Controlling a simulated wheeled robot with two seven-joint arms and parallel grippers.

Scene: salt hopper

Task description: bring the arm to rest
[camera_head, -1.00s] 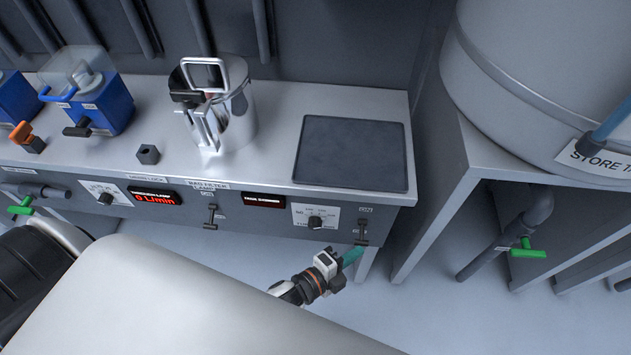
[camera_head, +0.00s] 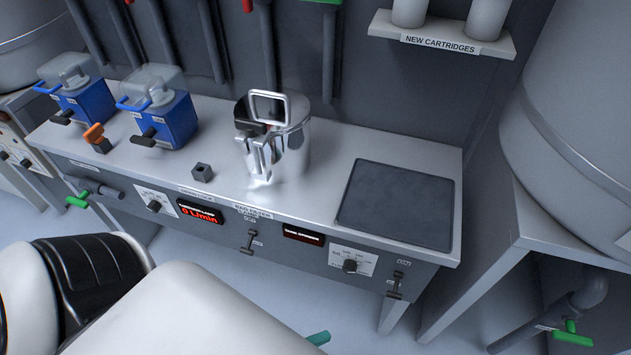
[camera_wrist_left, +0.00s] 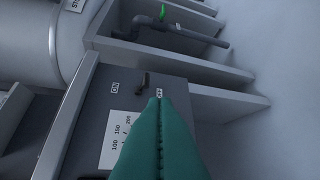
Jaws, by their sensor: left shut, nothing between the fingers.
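My left gripper (camera_head: 318,338) shows only as teal fingertips at the bottom edge of the head view, past a large pale part of my own body. In the left wrist view the two teal fingers (camera_wrist_left: 158,105) are pressed together with nothing between them. They are in front of the bench's control panel (camera_wrist_left: 120,125), near a small black toggle lever. I cannot tell the exact gap to the panel. My right gripper is not in view.
The bench holds a shiny metal canister (camera_head: 290,140), a dark square plate (camera_head: 400,203) and blue-based units (camera_head: 165,120). A large store tank (camera_head: 570,130) stands on a table at right, with a green-handled valve (camera_head: 558,338) below. Open floor shows between bench and table.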

